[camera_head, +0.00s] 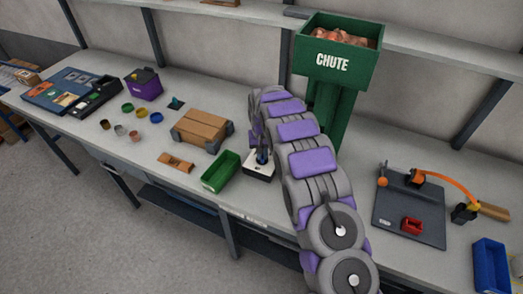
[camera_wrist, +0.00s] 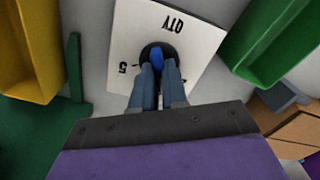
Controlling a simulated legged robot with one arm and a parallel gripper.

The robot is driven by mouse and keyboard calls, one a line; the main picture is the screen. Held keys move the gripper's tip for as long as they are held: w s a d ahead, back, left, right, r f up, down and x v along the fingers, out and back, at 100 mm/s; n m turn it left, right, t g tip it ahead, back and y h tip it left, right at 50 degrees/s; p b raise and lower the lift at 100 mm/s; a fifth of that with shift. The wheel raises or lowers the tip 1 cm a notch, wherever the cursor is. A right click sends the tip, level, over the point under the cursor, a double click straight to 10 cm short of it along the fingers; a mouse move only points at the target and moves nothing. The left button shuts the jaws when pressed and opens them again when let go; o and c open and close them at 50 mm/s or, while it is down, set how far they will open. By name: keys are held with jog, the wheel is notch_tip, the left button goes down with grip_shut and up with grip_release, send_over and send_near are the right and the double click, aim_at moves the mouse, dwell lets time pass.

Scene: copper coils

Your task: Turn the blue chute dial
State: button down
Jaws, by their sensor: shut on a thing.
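The blue chute dial (camera_wrist: 157,58) shows in the wrist view on a white plate (camera_wrist: 196,38) marked "QTY" and "5". My gripper (camera_wrist: 158,74) is shut on the dial, with a finger on each side of it. In the head view the white dial box (camera_head: 259,172) sits on the bench beside the green chute, and my gripper (camera_head: 262,160) is down on it from above. My arm hides part of the chute's lower end. The green chute (camera_head: 333,62) stands behind, with copper-coloured pieces in its top.
A green bin (camera_head: 221,171) lies just left of the dial box, with a cardboard box (camera_head: 201,130) behind it. A dark board (camera_head: 409,212) with an orange-armed tool and a blue bin (camera_head: 492,267) are at the right. Small coloured rings and a purple bin (camera_head: 144,85) are further left.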

jog(key=shift+m+p, duration=0.35)
jog(key=shift+m, duration=0.45)
jog(key=shift+s, duration=0.1)
jog(key=c, duration=1.2)
grip_release()
jog(key=shift+o, duration=0.2)
jog(key=shift+r, duration=0.1)
notch_tip(320, 180, up, 17)
jog(key=p, duration=0.2)
jog(key=shift+a, duration=0.1)
